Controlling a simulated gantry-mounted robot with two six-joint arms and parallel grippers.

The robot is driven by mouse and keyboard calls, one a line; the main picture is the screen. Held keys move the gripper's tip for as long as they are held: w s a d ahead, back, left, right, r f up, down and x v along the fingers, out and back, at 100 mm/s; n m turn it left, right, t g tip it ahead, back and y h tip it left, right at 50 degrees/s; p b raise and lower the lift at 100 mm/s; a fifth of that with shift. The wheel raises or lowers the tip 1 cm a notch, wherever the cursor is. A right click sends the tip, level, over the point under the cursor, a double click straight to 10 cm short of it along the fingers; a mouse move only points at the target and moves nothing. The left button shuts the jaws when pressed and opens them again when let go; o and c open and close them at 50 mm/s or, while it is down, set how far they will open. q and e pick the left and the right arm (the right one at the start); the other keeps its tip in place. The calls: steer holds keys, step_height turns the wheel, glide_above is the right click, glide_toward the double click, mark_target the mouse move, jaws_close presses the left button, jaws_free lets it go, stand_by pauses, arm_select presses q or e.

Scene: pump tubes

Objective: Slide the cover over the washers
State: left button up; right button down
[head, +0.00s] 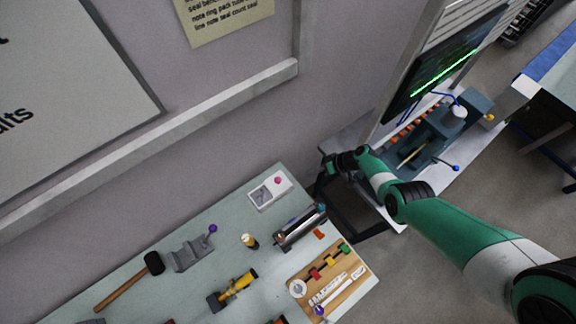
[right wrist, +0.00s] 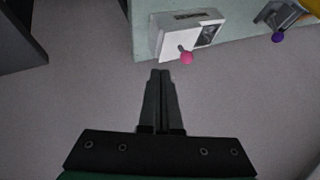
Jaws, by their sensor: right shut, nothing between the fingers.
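A white box (head: 264,199) lies at the back right corner of the light green workbench, with a pink knob (head: 278,180) and a grey recess on its top. In the right wrist view the box (right wrist: 172,41) is at the top, with the pink knob (right wrist: 187,58) on its near side and a dark window (right wrist: 209,34) at its right. The cover and washers cannot be told apart for sure. My right gripper (head: 326,170) is shut and empty, off the bench's right edge. Its fingertips (right wrist: 160,73) point toward the box, apart from the knob. My left gripper is not in view.
The workbench (head: 215,262) also holds a hammer (head: 126,284), a grey block (head: 192,257), a metal cylinder (head: 298,230) and a wooden tray (head: 356,291) of small parts. A second stand with a screen (head: 440,70) is at the right. Floor lies below my right gripper.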

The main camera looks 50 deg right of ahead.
steer(key=b, duration=1.2)
glide_toward(288, 182)
steer(key=w+f, duration=0.4)
steer(key=shift+d+f, duration=0.25)
steer(key=shift+d, duration=0.15)
steer(key=a, duration=0.1)
steer(key=w+a+r, duration=0.1)
steer(key=a+p, duration=0.1)
steer(key=shift+w+a+r, duration=0.1)
steer(key=shift+w+r, duration=0.15)
steer(key=shift+r, duration=0.05)
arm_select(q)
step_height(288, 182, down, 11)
arm_select(e)
steer(key=shift+w+a, duration=0.1)
steer(key=shift+a, duration=0.15)
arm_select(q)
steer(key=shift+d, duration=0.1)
